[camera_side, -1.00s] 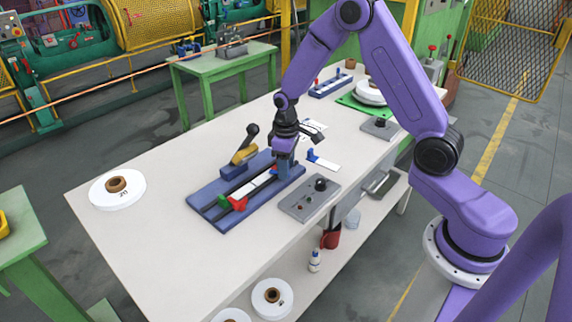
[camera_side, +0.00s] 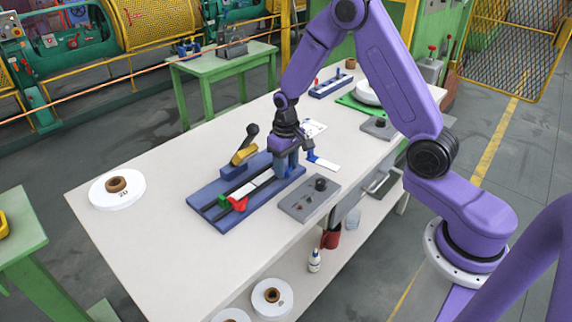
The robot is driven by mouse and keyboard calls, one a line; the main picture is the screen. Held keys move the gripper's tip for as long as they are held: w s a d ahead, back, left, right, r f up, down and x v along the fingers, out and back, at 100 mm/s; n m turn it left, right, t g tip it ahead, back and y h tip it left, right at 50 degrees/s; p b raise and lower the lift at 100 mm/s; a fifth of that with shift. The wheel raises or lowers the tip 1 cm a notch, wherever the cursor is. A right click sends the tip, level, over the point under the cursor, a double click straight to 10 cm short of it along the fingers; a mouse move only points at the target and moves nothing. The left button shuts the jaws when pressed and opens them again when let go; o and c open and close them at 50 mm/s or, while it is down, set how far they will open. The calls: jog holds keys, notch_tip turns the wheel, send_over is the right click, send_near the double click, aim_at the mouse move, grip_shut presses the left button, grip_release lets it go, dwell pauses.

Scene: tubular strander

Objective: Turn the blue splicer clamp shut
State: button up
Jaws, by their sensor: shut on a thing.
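The splicer (camera_side: 205,201) is a slate-blue base on the white bench, with a white strip (camera_side: 262,180) along its rail. A red clamp (camera_side: 238,203) and a green part (camera_side: 222,201) sit near its front end. My gripper (camera_side: 288,152) points down at the splicer's far right end and is shut on the blue splicer clamp (camera_side: 284,168). The hand covers the clamp's top, so its lever angle is mostly hidden. A black-knobbed lever (camera_side: 251,133) with a yellow part (camera_side: 243,155) stands at the splicer's back edge.
A grey plate with a black knob (camera_side: 310,199) lies just right of the splicer. A small blue-and-white tool (camera_side: 325,164) lies beside my gripper. A white spool (camera_side: 117,188) sits at the left. The bench's front left is clear.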

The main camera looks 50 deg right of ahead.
aim_at(286, 167)
jog(key=o, duration=1.1)
jog(key=shift+c, duration=0.2)
jog(key=shift+r, duration=0.1)
notch_tip(286, 167, up, 17)
jog(key=shift+r, duration=0.15)
jog(key=s+a+n, duration=0.6)
jog(key=s+a, duration=0.2)
jog(key=s, duration=0.6)
jog(key=s+d+f+n, duration=0.1)
jog(key=s+n, duration=0.5)
jog(key=s, duration=1.1)
jog(key=shift+f+n, duration=0.4)
jog(key=shift+f, duration=0.2)
